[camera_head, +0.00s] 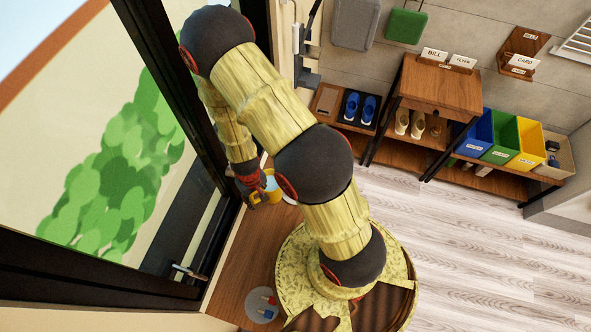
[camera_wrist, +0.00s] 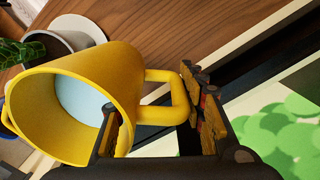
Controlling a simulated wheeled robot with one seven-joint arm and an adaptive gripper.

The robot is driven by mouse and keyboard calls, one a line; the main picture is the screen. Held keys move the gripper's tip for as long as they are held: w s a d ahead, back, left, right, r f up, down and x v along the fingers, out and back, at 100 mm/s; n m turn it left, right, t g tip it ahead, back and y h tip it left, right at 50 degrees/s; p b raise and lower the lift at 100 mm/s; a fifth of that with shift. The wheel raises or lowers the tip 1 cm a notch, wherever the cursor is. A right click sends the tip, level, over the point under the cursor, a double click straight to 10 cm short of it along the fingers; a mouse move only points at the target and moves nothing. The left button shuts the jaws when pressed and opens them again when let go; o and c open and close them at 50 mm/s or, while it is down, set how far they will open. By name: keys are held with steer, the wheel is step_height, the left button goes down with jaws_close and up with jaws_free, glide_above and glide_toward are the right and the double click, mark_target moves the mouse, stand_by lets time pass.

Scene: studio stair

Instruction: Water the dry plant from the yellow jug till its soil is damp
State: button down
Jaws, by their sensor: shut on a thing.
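The yellow jug (camera_wrist: 125,75) fills the left of the wrist view, its mouth toward the camera and pale blue water inside. In the head view the jug (camera_head: 273,188) is near the window, partly behind my arm. My gripper (camera_wrist: 150,102) is shut on the jug's handle, which lies between its fingers; the gripper (camera_head: 254,196) is small in the head view. I cannot tell whether the jug is lifted. The pot's inside looks dark, but soil dampness is unclear.
The wooden surface (camera_head: 238,262) runs along the dark-framed window (camera_head: 195,225). A grey round dish (camera_head: 260,308) with small red-tipped items lies at its near end. Shelves with blue, green and yellow bins (camera_head: 525,145) stand across the room, beyond open floor (camera_head: 450,230).

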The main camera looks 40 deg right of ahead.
steer(key=shift+w+r, duration=0.1)
steer(key=shift+r, duration=1.7)
